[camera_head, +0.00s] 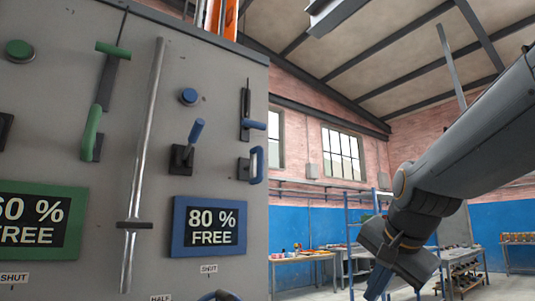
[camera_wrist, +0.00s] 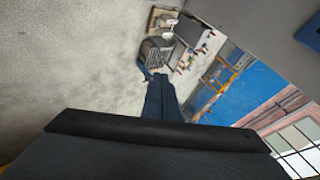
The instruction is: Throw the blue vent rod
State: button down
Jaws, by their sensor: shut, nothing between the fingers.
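The grey panel in the head view carries several blue-handled controls. A dark upright rod in a slot with a blue crosswise grip (camera_head: 254,125) is near the panel's right edge and looks most like the blue vent rod. A blue tilted lever (camera_head: 196,131) on a black mount is left of it, and a blue loop handle (camera_head: 258,165) is below it. I cannot tell for certain which bears the name. My gripper (camera_head: 376,285) is at the lower right, well right of the panel, pointing down. Its fingers (camera_wrist: 160,90) are shut and empty in the wrist view.
A blue round button (camera_head: 189,97), a blue-framed "80 % FREE" display (camera_head: 209,226), a long metal bar (camera_head: 146,130) and green-handled controls share the panel. Workbenches (camera_head: 305,256) stand far behind. Open space separates my gripper from the panel.

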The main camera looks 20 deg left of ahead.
jog(key=s+a+r+t+y+p, duration=0.1)
jog(key=a+r, duration=0.2)
jog(key=r, duration=0.3)
jog(key=s+a+r+m+y+p, duration=0.1)
jog(key=a+r, duration=0.2)
jog(key=r, duration=0.3)
jog(key=a+r+t+y+p, duration=0.1)
jog(key=a+r, duration=0.2)
jog(key=r, duration=0.3)
jog(key=m+t+y+p, duration=0.1)
jog(key=m+y+p, duration=0.1)
jog(key=y, duration=0.1)
send_near(262, 164)
jog(key=p+x, duration=0.4)
jog(key=x, duration=0.2)
jog(key=shift+a, duration=0.1)
